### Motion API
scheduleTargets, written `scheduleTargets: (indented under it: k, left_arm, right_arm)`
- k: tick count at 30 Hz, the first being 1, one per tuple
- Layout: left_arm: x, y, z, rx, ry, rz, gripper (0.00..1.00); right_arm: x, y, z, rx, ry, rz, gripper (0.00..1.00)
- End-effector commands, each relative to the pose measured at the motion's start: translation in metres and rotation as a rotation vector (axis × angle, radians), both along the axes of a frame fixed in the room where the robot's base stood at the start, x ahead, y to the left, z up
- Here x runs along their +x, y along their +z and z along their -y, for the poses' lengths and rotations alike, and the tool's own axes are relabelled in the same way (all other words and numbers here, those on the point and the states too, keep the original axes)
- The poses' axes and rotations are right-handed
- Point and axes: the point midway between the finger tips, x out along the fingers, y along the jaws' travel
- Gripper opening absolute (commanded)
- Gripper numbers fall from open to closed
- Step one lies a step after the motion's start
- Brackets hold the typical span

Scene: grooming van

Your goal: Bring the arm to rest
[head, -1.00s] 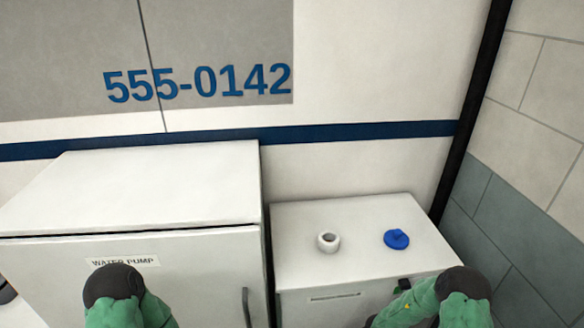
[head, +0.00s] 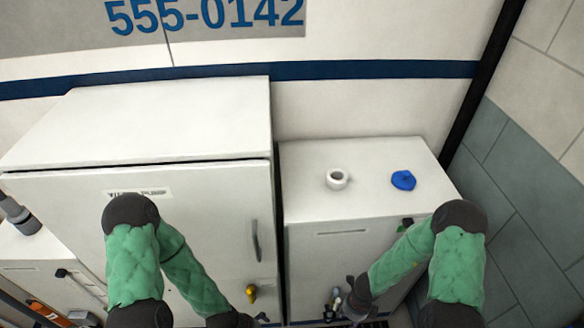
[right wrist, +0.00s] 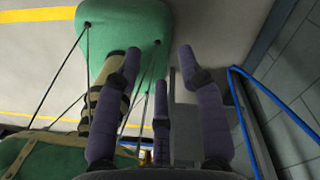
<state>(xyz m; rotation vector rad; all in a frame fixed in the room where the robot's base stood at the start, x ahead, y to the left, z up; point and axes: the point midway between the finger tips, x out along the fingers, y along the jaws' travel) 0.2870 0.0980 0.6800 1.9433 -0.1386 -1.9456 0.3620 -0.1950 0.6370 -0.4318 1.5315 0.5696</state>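Both my green-sleeved arms are in the head view, bent with their elbows up in front of the cabinets. My right gripper (head: 334,304) hangs low before the smaller cabinet's front. In the right wrist view its purple fingers (right wrist: 158,65) are spread apart with nothing between them. My left forearm slopes down to the right before the large cabinet. Only a small dark part of my left gripper (head: 263,318) shows at the bottom edge, so its fingers cannot be read.
The smaller cabinet (head: 300,165) carries a white ring-shaped fitting (head: 337,179) and a blue cap (head: 403,180). The large white cabinet (head: 150,120) stands left of it, with a handle on its door. A tiled wall (head: 530,170) is close on the right. A blue hose (right wrist: 275,95) shows in the right wrist view.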

Motion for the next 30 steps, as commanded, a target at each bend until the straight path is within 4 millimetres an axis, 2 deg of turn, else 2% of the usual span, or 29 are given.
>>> scheduleTargets:
  k: [3, 11, 21, 30]
  left_arm:
    - [0.000, 0.000, 0.000, 0.000, 0.000, 0.000, 0.99]
    - [0.000, 0.000, 0.000, 0.000, 0.000, 0.000, 0.99]
    - [0.000, 0.000, 0.000, 0.000, 0.000, 0.000, 0.99]
    - [0.000, 0.000, 0.000, 0.000, 0.000, 0.000, 0.99]
  right_arm:
    - [-0.008, 0.002, -0.006, 0.013, 0.258, 0.033, 0.40]
    - [-0.022, 0.009, -0.023, 0.048, 0.818, 0.122, 0.40]
    - [-0.044, 0.022, -0.055, 0.104, 1.537, 0.279, 0.40]
    - [-0.067, 0.037, -0.086, 0.142, 2.084, 0.452, 0.40]
